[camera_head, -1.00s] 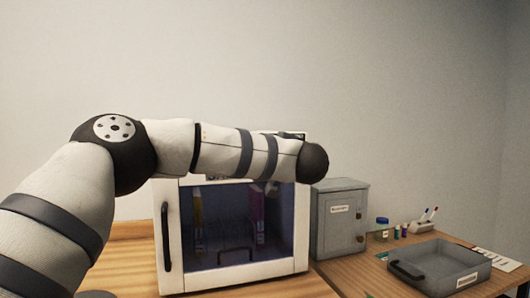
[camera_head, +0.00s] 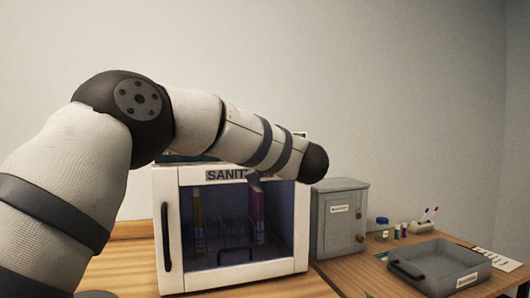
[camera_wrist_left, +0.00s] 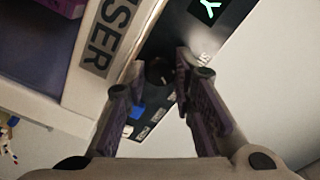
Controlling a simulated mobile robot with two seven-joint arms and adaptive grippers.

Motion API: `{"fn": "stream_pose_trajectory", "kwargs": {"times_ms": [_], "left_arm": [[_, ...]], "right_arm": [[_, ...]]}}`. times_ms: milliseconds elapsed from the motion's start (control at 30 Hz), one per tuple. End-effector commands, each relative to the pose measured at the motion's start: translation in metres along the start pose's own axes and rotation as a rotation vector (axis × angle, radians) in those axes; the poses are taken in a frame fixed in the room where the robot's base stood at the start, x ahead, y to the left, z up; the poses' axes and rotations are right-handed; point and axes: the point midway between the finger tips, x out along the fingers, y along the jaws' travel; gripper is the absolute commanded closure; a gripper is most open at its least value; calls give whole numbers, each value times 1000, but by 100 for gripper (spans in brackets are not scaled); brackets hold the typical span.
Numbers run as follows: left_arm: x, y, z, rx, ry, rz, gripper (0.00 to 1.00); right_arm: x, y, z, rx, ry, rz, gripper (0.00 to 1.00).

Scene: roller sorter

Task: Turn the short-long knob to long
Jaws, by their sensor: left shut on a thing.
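In the left wrist view, the dark round knob (camera_wrist_left: 158,72) sits on the black control panel of the white sanitiser. My left gripper (camera_wrist_left: 160,68) has its two fingertips on either side of the knob and is shut on it. The fingers hide part of the knob, so its pointer direction cannot be told. Small white labels lie around it, too small and tilted to read surely. In the head view, my left arm crosses in front of the sanitiser (camera_head: 168,190) and hides the knob and most of the gripper. My right gripper is not in view.
The panel also has a blue button (camera_wrist_left: 137,112) and a lit green display (camera_wrist_left: 208,9). The sanitiser's glass door is shut, with coloured items inside. A grey cabinet (camera_head: 338,235) stands to its right, then a grey tray (camera_head: 440,285) and small bottles.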

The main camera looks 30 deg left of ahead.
Motion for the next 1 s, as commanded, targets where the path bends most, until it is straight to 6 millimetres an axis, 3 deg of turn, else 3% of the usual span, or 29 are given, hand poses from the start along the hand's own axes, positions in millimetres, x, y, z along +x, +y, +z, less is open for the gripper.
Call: {"fn": "stream_pose_trajectory", "kwargs": {"times_ms": [600,633,700,1000], "left_arm": [[0,-1,0,38,1,-3,100],[0,-1,0,37,1,-3,72],[0,-1,0,37,0,-2,56],[0,1,0,38,0,2,56]], "right_arm": [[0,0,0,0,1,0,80],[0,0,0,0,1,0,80],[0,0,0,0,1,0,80],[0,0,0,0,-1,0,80]]}}
